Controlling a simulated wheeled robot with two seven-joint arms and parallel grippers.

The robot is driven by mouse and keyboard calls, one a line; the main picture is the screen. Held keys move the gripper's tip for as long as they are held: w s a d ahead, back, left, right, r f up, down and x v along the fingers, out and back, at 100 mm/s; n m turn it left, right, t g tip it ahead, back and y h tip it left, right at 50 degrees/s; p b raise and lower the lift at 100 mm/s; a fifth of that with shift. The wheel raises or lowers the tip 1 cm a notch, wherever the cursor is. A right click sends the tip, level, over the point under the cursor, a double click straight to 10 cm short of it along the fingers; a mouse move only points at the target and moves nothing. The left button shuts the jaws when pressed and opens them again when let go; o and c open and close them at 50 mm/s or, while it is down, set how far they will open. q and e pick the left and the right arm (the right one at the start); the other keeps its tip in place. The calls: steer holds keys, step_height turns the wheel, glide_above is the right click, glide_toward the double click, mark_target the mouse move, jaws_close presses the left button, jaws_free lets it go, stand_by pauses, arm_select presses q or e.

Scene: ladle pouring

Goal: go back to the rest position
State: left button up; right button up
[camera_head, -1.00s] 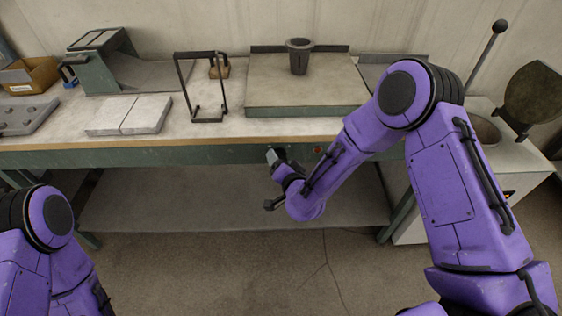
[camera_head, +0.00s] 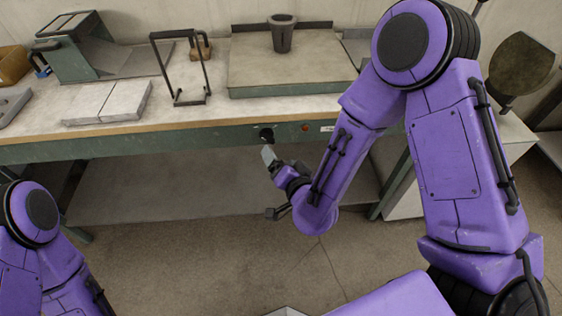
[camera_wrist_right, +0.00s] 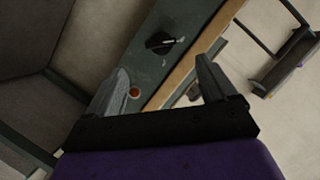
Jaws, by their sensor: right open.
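My right gripper (camera_head: 272,184) hangs in front of the workbench's front edge, below the tabletop. In the right wrist view its two fingers (camera_wrist_right: 160,88) stand wide apart with nothing between them. Beyond them show the bench's green front rail with a black knob (camera_wrist_right: 160,42) and a red button (camera_wrist_right: 134,93). The knob also shows in the head view (camera_head: 266,135), just above the gripper. My left arm is at the lower left of the head view; its gripper is out of view.
On the workbench (camera_head: 200,116) stand a dark crucible (camera_head: 282,34) on a grey plate (camera_head: 290,75), a black frame stand (camera_head: 181,70), pale slabs (camera_head: 108,101) and a green machine (camera_head: 66,50). A round lid (camera_head: 521,64) is at the right. The floor (camera_head: 210,262) before the bench is clear.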

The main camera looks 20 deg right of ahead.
stand_by(0.4)
steer(key=s+d+f+g+h, duration=0.1)
steer(key=s+d+f+g, duration=0.3)
steer(key=s+f, duration=0.3)
steer(key=s+d+f+n+g+h, duration=0.1)
steer(key=s+d+f+g, duration=0.2)
steer(key=s+f, duration=0.5)
steer(key=s+d+f+n+g+h, duration=0.1)
steer(key=s+d+f+g, duration=0.3)
steer(key=s+f, duration=0.3)
steer(key=s+d, duration=0.1)
steer(key=s, duration=0.3)
steer(key=shift+s+d+f+g, duration=0.25)
steer(key=shift+s+d+g, duration=0.05)
steer(key=shift+s+d, duration=0.1)
